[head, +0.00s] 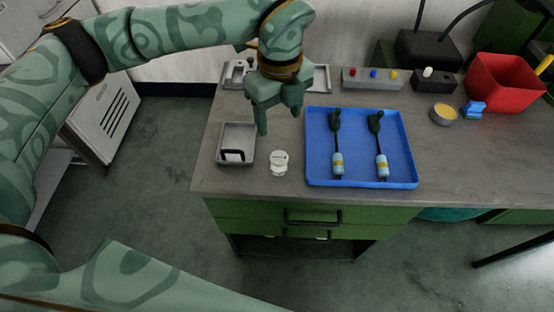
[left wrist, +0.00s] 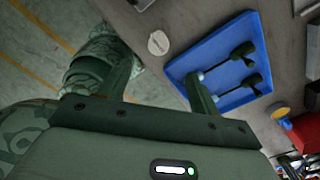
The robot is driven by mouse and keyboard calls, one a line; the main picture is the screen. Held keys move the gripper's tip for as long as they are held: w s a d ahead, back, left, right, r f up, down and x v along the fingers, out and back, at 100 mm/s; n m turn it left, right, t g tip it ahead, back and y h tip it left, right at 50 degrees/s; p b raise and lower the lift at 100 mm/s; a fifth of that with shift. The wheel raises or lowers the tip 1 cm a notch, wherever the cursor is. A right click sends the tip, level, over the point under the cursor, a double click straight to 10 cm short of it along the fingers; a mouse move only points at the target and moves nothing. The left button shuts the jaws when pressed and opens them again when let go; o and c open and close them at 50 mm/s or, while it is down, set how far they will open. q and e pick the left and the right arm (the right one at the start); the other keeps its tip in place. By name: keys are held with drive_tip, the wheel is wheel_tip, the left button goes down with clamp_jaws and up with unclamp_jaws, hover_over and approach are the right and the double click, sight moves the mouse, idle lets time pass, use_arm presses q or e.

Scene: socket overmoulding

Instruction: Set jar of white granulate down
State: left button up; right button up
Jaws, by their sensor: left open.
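The jar of white granulate (head: 280,163) stands upright on the grey worktop, between the small grey tray and the blue tray in the head view. Its white round top also shows in the left wrist view (left wrist: 158,43). My left gripper (head: 279,122) is above the worktop, behind and over the jar in the head view, and apart from it. Its two fingers are spread with nothing between them; they also show in the left wrist view (left wrist: 160,90). My right gripper is not in view.
A blue tray (head: 313,178) right of the jar holds two dark-headed cable pieces. A small grey tray (head: 222,150) with a black handle-like part is to the left. A button box (head: 372,78), a yellow-topped dish (head: 444,113) and a red bin (head: 500,82) stand farther back. The worktop's front edge is close to the jar.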

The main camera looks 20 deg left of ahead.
sight(279, 157)
use_arm(q)
wheel_tip(279, 157, down, 10)
drive_tip(key=shift+d+r+b, duration=0.15)
drive_tip(key=shift+r+b, duration=0.1)
drive_tip(key=shift+b, duration=0.85)
wheel_tip(279, 157, down, 5)
drive_tip(key=shift+s+f+b, duration=0.1)
drive_tip(key=shift+s+b, duration=0.05)
drive_tip(key=shift+b, duration=0.95)
drive_tip(key=c, duration=1.1)
